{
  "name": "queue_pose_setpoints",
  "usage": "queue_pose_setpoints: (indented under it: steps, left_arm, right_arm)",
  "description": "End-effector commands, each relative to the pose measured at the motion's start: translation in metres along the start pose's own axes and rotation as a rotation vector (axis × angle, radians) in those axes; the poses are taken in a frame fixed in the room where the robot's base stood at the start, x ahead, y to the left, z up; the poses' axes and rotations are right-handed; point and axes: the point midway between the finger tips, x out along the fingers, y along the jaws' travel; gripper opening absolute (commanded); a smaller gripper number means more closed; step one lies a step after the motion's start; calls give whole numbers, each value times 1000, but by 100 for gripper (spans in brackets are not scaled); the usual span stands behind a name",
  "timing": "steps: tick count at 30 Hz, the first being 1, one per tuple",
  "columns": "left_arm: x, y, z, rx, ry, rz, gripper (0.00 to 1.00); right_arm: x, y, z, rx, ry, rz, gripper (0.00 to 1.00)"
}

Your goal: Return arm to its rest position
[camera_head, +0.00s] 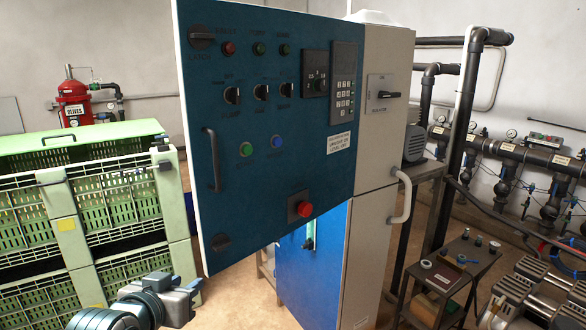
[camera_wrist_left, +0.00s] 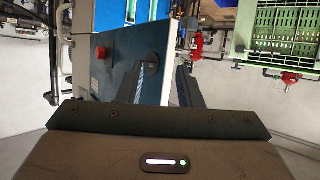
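My left gripper (camera_head: 186,296) is low at the left in the head view, below the lower left corner of the blue control panel door (camera_head: 265,190). In the left wrist view, the fingers of my left gripper (camera_wrist_left: 160,75) stand apart. The white edge of the panel door (camera_wrist_left: 166,70) shows in the gap between them. Nothing looks held, but I cannot tell how close the fingers are to the door. My right gripper cannot be made out in either view.
The door stands swung out from the grey cabinet (camera_head: 385,150). Green slatted crates (camera_head: 70,255) stand at the left, with a red tank (camera_head: 75,100) behind. A small dark cart (camera_head: 455,275) and black manifold pipes (camera_head: 530,150) are at the right.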

Motion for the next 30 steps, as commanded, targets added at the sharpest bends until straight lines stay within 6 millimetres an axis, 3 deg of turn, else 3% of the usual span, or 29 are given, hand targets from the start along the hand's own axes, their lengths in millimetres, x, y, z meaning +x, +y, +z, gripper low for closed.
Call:
queue_pose_setpoints:
  steps: [1, 8, 12, 15, 21, 28, 30]
  left_arm:
    - [2, -4, 32, -4, -66, -14, 33]
    - [-10, -20, 162, -6, -329, -69, 33]
    - [-34, -26, 237, -1, -488, -97, 33]
    - [-56, -30, 282, 6, -589, -114, 33]
    - [-95, -34, 342, 21, -736, -134, 33]
    - [-138, -36, 392, 38, -870, -149, 33]
    - [-123, -40, 408, 35, -876, -151, 33]
  right_arm:
    - [0, -2, 0, 1, 0, -2, 36]
    - [0, -7, 0, 3, 0, -7, 36]
    - [0, -6, 0, 3, 0, -6, 36]
    - [0, -5, -1, 2, 1, -5, 36]
    - [0, -2, 0, 1, 1, -2, 36]
    - [0, 1, 0, 0, 1, 1, 36]
    - [2, 1, -2, 0, 2, 1, 36]
